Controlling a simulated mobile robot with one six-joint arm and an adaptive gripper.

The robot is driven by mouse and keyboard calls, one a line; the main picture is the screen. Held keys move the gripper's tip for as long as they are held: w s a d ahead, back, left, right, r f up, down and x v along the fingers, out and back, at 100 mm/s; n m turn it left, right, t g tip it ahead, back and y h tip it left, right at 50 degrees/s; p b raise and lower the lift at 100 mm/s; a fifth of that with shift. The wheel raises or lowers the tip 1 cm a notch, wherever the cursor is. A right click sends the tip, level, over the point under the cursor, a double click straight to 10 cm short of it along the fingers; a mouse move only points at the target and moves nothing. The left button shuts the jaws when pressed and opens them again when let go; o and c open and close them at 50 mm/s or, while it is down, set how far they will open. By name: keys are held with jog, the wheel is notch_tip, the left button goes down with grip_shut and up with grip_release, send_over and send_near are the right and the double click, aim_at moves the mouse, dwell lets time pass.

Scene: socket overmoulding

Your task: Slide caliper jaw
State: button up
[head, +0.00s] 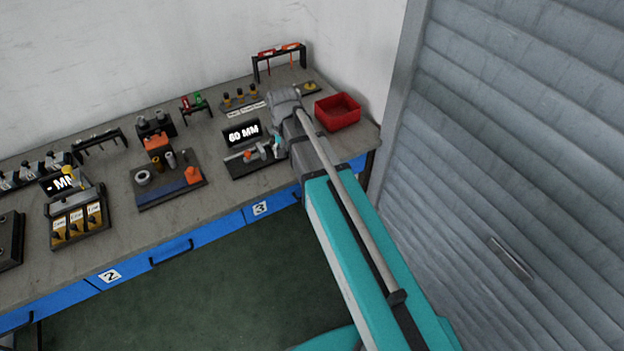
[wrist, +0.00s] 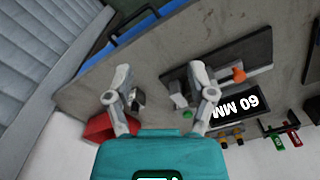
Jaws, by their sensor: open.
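The caliper station is a dark plate (head: 240,167) on the bench with a display (head: 243,133) reading 60 MM. It also shows in the wrist view, with the plate (wrist: 258,45), the display (wrist: 235,106) and an orange knob (wrist: 239,75) on a greyish part. In the head view small orange and grey parts sit along the plate; I cannot tell the sliding jaw from the fixed one. My gripper (wrist: 160,72) is open with nothing between its fingers. Its right finger overlaps the plate's end in the wrist view and hides part of it.
A red bin (head: 337,111) stands right of the station, near the bench's end. Behind are a row of yellow-topped pegs (head: 240,97) and a black rack (head: 279,55) with red and orange items. Another tool plate (head: 168,190) lies to the left. A shutter wall stands at right.

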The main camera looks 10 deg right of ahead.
jog(key=s+d+f+n+b, duration=0.1)
jog(key=s+d+f+b, duration=0.1)
jog(key=s+d, duration=0.3)
jog(key=s, duration=0.4)
jog(key=shift+s+d+f+n, duration=0.15)
jog(key=shift+s+f+n, duration=0.05)
jog(key=shift+n, duration=0.2)
jog(key=shift+n, duration=0.4)
jog(key=s, duration=0.2)
jog(key=s+d, duration=0.1)
jog(key=shift+s+d, duration=0.2)
jog(key=shift+s, duration=0.2)
